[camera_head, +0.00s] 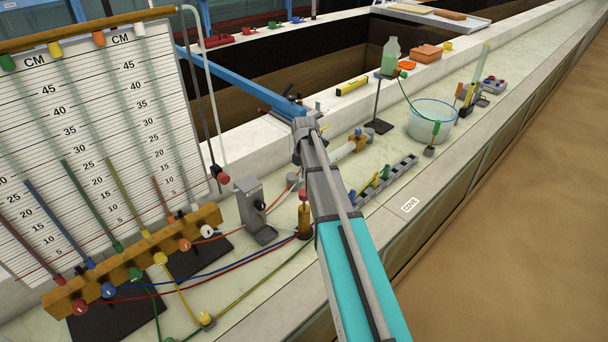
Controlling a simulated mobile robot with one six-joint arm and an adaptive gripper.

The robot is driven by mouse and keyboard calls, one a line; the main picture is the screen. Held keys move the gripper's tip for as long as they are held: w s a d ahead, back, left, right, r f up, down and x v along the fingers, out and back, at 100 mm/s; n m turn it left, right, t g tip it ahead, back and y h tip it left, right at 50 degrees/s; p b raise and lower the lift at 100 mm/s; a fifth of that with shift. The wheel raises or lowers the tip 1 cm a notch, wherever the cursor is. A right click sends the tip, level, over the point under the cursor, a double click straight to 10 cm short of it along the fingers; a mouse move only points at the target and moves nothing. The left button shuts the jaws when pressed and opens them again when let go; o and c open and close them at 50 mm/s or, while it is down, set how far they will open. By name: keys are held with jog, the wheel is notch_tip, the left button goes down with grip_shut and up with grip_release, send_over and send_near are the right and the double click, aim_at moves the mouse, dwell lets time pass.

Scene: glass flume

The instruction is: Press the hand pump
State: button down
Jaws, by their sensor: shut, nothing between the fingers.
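What looks like the hand pump is a small brass cylinder with a red knob (304,218). It stands upright on the pale ledge, just left of my arm, near the middle of the view. The red knob is up. My gripper (298,157) is at the far end of my arm, above and beyond the pump in the picture. It looks shut and empty, and it appears apart from the knob. The fingertips are small and partly hidden by my own wrist, so their exact height above the ledge cannot be told.
A grey stand (251,210) is close left of the pump. A manometer board (95,130) with coloured tubes fills the left. Right of my arm are a grey rack (385,180), a clear basin (433,120) and a green bottle (390,57). Coloured hoses cross the front ledge.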

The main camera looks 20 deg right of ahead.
jog(key=shift+r+p, duration=0.95)
jog(key=shift+r, duration=0.25)
jog(key=shift+r, duration=0.1)
dwell(1.7)
notch_tip(320, 180, up, 5)
jog(key=p, duration=0.5)
send_over(304, 193)
jog(key=shift+w+f, duration=0.1)
jog(key=shift+f, duration=0.15)
notch_tip(304, 193, down, 14)
jog(key=b, duration=1.4)
jog(key=shift+r, duration=0.1)
dwell(0.7)
